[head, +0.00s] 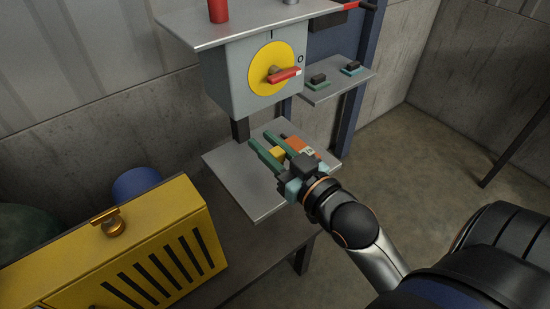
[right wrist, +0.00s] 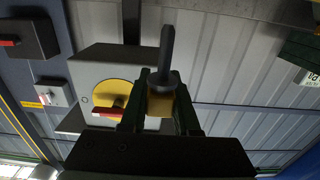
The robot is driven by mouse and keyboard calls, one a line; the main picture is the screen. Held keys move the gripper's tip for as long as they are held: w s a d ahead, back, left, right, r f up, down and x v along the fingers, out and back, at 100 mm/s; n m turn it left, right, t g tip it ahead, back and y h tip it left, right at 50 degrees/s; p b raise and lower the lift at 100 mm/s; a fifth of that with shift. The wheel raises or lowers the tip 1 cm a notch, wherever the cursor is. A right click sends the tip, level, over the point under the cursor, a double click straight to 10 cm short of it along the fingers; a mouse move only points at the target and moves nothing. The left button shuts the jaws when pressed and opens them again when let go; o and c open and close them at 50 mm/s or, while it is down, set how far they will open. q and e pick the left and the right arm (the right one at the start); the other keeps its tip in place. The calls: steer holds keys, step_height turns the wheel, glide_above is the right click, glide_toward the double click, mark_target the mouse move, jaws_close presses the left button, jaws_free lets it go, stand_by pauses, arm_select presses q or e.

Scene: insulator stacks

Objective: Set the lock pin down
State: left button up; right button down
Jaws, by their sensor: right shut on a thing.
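The lock pin shows in the right wrist view as a dark shaft with a round collar (right wrist: 165,62) and a yellow block below it. My right gripper (head: 260,140) has green fingers and is shut on it. In the head view only a small yellow part (head: 278,154) shows between the fingers. The gripper is over the lower grey shelf (head: 236,182); I cannot tell whether the pin touches it. My left gripper is not in view.
An orange item with a pale label (head: 303,146) is beside the gripper at the shelf. A grey switch box (head: 228,75) with a yellow dial and red handle hangs above. Small dark pieces stand on a side shelf (head: 338,88). A yellow slotted case (head: 145,222) stands at front left. The lower shelf's left part is clear.

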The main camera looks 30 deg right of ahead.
steer(key=w+d+f+b, duration=0.1)
steer(key=w+d+f, duration=0.1)
steer(key=w+f, duration=0.1)
steer(key=w+d+f+b, duration=0.2)
steer(key=w+d+f, duration=0.1)
steer(key=w+d+f+b, duration=0.2)
steer(key=w+d+f, duration=0.1)
steer(key=shift+w+d+f, duration=0.15)
steer(key=shift+w+f, duration=0.15)
steer(key=shift+w, duration=0.05)
step_height(320, 180, down, 3)
steer(key=shift+r+b, duration=0.1)
steer(key=shift+b, duration=0.45)
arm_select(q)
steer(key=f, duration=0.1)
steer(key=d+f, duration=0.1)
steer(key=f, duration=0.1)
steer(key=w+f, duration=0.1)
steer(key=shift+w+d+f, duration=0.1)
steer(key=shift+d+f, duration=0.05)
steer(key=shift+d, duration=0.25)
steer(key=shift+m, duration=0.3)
arm_select(e)
steer(key=c, duration=0.7)
jaws_free()
steer(key=shift+o, duration=0.2)
